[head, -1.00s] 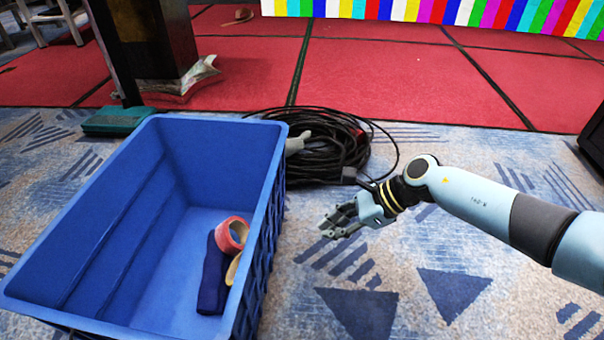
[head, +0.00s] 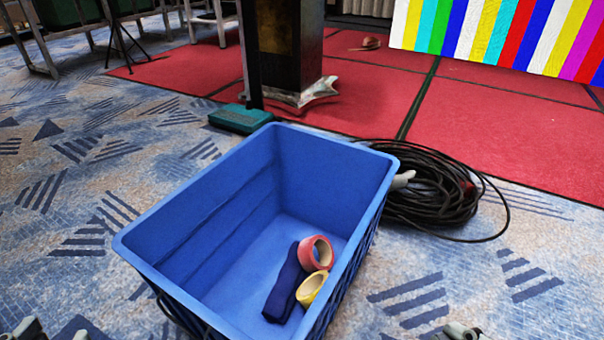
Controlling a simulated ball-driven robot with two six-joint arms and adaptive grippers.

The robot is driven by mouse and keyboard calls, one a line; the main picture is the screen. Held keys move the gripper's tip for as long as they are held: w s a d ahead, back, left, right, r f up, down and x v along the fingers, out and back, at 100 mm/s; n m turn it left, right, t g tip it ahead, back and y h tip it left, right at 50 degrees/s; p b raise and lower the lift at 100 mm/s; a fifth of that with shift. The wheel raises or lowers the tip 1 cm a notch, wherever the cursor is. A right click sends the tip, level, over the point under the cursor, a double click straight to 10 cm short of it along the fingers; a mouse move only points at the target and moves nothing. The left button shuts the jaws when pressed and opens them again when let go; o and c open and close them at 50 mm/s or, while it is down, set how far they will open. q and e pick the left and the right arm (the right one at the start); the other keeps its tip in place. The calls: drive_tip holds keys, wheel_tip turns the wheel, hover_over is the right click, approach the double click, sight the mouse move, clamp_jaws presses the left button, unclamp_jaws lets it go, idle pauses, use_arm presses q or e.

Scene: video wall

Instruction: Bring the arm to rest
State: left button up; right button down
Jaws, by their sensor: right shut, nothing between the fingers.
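My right gripper (head: 458,332) shows only as a small grey piece at the bottom edge, right of the blue crate and low over the carpet. It is shut and empty, and most of it is cut off by the frame. Part of my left gripper (head: 28,330) peeks in at the bottom left corner. Too little of it shows to tell whether it is open or shut.
A blue crate (head: 185,287) holds a red tape roll (head: 306,252), a yellow tape roll (head: 310,289) and a dark blue item (head: 285,285). A black cable coil (head: 440,190) lies right of it. A teal case (head: 240,118) lies behind. Carpet left is clear.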

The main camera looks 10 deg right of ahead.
drive_tip(key=w+d+r+m+h+p, duration=0.15)
drive_tip(key=d+m+h, duration=0.3)
drive_tip(key=m, duration=1.05)
use_arm(q)
drive_tip(key=s+a+f+g+y+p, duration=0.1)
drive_tip(key=s+a+f+g+p, duration=0.3)
drive_tip(key=s+f+g+p, duration=0.95)
use_arm(e)
drive_tip(key=s+d+f+g+h+p, duration=0.1)
drive_tip(key=s+d+f+g+p, duration=0.35)
drive_tip(key=s+f+g, duration=0.4)
use_arm(q)
drive_tip(key=s+a+r+p, duration=0.1)
drive_tip(key=s+p, duration=0.5)
drive_tip(key=s, duration=0.2)
drive_tip(key=s+a+r+n+g+p, duration=0.1)
drive_tip(key=s+r+p, duration=0.1)
drive_tip(key=s+p, duration=0.5)
drive_tip(key=shift+s+a+y, duration=0.3)
drive_tip(key=shift+s+y, duration=0.05)
drive_tip(key=shift+y, duration=0.05)
use_arm(e)
drive_tip(key=s+d+m+g, duration=0.1)
drive_tip(key=s+g, duration=0.5)
drive_tip(key=s, duration=1.4)
drive_tip(key=shift+d+f+h, duration=0.35)
drive_tip(key=shift+d+f, duration=0.05)
drive_tip(key=shift+d, duration=0.2)
drive_tip(key=shift+s, duration=0.1)
